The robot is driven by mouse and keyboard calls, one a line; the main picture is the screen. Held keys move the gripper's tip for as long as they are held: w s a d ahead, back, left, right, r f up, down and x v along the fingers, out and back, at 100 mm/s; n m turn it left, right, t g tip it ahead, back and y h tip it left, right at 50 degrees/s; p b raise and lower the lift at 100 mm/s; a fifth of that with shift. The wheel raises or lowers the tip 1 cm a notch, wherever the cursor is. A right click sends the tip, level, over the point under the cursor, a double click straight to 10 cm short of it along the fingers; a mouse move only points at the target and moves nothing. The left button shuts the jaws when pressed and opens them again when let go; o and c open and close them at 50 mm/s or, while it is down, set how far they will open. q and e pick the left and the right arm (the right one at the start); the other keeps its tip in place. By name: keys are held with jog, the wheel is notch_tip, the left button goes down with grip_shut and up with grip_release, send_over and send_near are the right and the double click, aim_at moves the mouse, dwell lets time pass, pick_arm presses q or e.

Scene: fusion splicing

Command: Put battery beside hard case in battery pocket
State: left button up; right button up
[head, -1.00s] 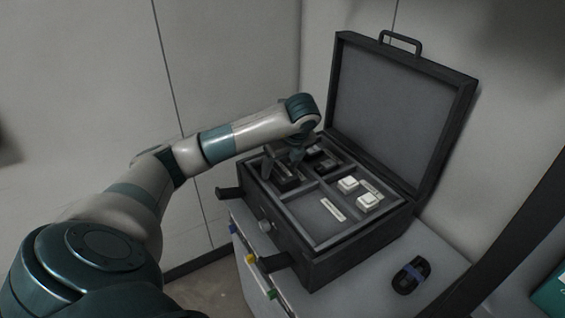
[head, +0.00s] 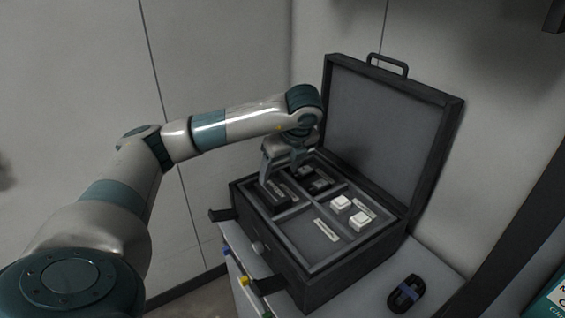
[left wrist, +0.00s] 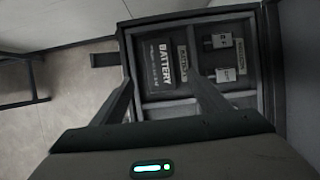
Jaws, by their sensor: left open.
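The hard case (head: 308,262) stands open on the cabinet top, its lid raised at the back. The black battery (head: 274,201) lies in the left compartment, which has a small label strip beside the battery. In the left wrist view the battery (left wrist: 160,62) shows its white "BATTERY" lettering upward, inside the compartment walls. My left gripper (head: 276,167) is open and empty above that compartment, pointing down. In the left wrist view its two fingers (left wrist: 160,82) are spread, apart from the battery. My right gripper is not in view.
Two white blocks (head: 341,202) sit in the right compartment and black items (head: 317,181) in the back one. The front compartment holds only a label strip (head: 326,230). A dark object with a blue band (head: 406,293) lies on the cabinet top. The raised lid (head: 385,135) stands behind.

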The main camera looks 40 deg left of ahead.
pick_arm(q)
jog(key=shift+v, duration=1.45)
